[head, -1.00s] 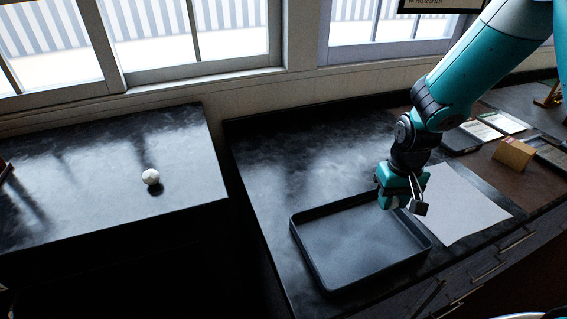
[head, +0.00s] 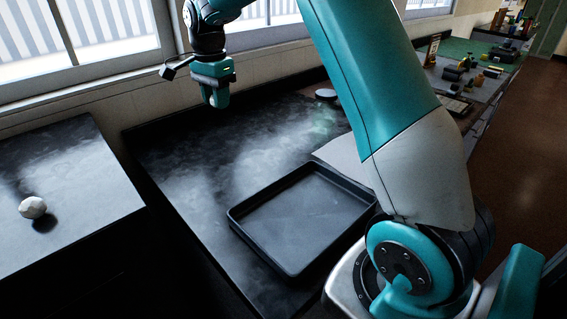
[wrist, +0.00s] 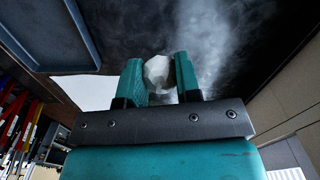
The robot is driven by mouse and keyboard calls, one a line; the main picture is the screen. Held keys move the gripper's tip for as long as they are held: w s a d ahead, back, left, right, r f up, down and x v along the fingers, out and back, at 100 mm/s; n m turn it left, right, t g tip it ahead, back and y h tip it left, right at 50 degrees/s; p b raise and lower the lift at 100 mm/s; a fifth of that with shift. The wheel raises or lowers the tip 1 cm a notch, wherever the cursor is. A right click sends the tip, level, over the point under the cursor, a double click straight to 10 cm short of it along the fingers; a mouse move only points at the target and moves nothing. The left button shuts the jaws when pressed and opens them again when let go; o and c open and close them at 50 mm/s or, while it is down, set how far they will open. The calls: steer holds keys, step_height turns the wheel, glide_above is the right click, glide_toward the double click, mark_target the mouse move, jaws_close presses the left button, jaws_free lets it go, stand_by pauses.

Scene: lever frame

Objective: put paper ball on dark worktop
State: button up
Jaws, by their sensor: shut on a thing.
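A white, faceted paper ball (wrist: 157,72) sits between the two teal fingers of my gripper (wrist: 159,80) in the wrist view. My gripper is shut on it. In the head view my gripper (head: 216,98) hangs above the back left part of the dark worktop (head: 190,165), clear of its surface; the held ball is hidden there. A second white, faceted ball (head: 33,207) rests on a separate dark counter at the left, across a gap.
A dark rimmed tray (head: 236,216) lies on the worktop's front part, with a white sheet (head: 340,152) beside it. Windows line the wall behind. The worktop left of the tray is bare.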

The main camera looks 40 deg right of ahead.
mark_target(228, 165)
steer(key=shift+w+d+r+m, duration=0.15)
steer(key=shift+r+m, duration=0.2)
steer(key=shift+m, duration=0.1)
steer(key=shift+w+d+r+m, duration=0.15)
steer(key=shift+r+m, duration=0.15)
steer(key=shift+m, duration=0.15)
step_height(228, 165, down, 19)
steer(key=shift+f+p, duration=0.2)
steer(key=shift+p, duration=0.7)
steer(key=shift+f, duration=0.15)
steer(key=o, duration=0.9)
